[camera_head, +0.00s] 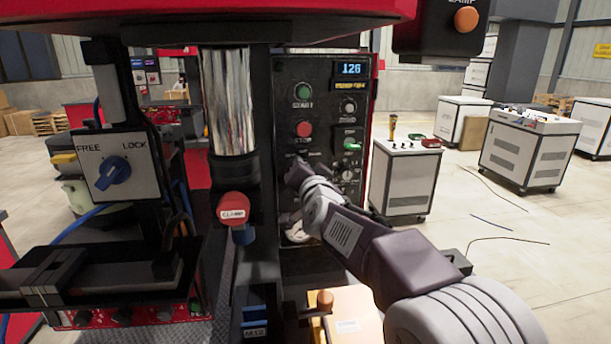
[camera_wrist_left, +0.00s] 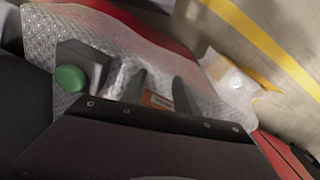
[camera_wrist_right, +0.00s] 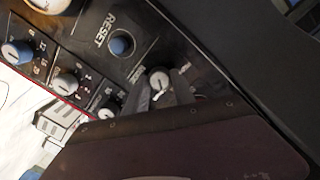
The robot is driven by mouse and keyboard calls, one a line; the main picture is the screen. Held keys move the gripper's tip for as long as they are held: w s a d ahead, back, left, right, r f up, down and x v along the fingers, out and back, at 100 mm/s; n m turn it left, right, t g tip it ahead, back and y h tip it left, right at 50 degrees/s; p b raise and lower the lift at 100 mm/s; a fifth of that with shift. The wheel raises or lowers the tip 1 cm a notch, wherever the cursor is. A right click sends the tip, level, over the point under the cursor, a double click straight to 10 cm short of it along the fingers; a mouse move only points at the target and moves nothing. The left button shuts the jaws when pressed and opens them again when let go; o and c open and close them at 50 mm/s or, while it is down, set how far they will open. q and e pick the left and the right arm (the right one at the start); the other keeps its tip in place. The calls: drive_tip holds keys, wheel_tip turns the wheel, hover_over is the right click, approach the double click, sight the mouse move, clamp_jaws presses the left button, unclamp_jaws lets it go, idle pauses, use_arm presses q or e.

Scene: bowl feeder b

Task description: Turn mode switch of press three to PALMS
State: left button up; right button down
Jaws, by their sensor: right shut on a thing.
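The control panel (camera_head: 328,105) has a display reading 126, a green START button (camera_head: 303,92) and a red STOP button (camera_head: 303,129). My right gripper (camera_head: 296,172) is at the panel just below STOP and hides what it holds in the head view. In the right wrist view, my right gripper (camera_wrist_right: 162,97) is shut on a round grey knob, the mode switch (camera_wrist_right: 159,78). Small white lettering beside the switch is too blurred to read. My left gripper (camera_wrist_left: 160,90) is open, with nothing between its fingers, and is not visible in the head view.
A blue RESET button (camera_wrist_right: 121,43) and several small knobs (camera_wrist_right: 66,84) lie near the right gripper. A red CLAMP knob (camera_head: 233,208) and a FREE/LOCK switch box (camera_head: 117,165) stand left. A green button (camera_wrist_left: 70,79) is near the left gripper.

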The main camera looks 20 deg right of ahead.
drive_tip(key=shift+f+m+b, duration=0.3)
drive_tip(key=shift+f+m, duration=0.05)
drive_tip(key=shift+m, duration=0.25)
drive_tip(key=c, duration=1.4)
unclamp_jaws()
drive_tip(key=o, duration=0.3)
drive_tip(key=shift+r, duration=0.1)
drive_tip(key=shift+o, duration=0.2)
drive_tip(key=shift+r, duration=0.1)
